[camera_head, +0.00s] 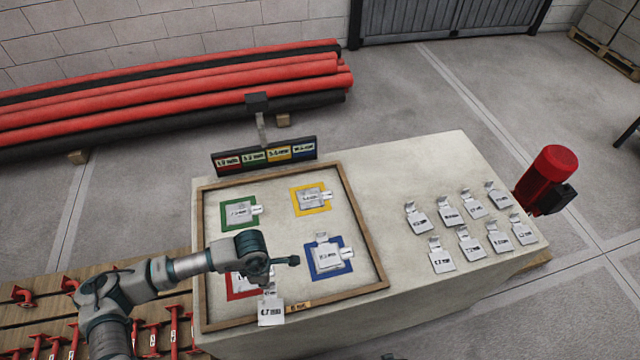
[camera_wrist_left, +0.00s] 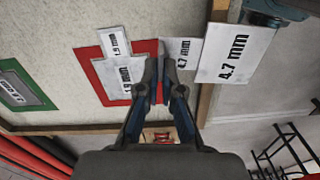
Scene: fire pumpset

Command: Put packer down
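My left gripper (camera_head: 268,280) is over the front left of the wooden-framed board (camera_head: 362,226). Its fingers (camera_wrist_left: 160,70) are close together on the tab of a metal packer marked 4.7 mm (camera_head: 271,313). The packer's plate (camera_wrist_left: 232,55) hangs over the front rim in the left wrist view. The red square (camera_head: 237,293) lies beside the fingers, partly hidden by my arm in the head view. Another packer (camera_wrist_left: 125,75) lies on that square. My right gripper does not show.
Packers lie on the green (camera_head: 225,228), yellow (camera_head: 297,202) and blue (camera_head: 313,270) squares. Several loose packers (camera_head: 470,240) lie on the table's right side. A label sign (camera_head: 263,157) stands behind the board. A red cylinder (camera_head: 546,175) stands beyond the table's right end.

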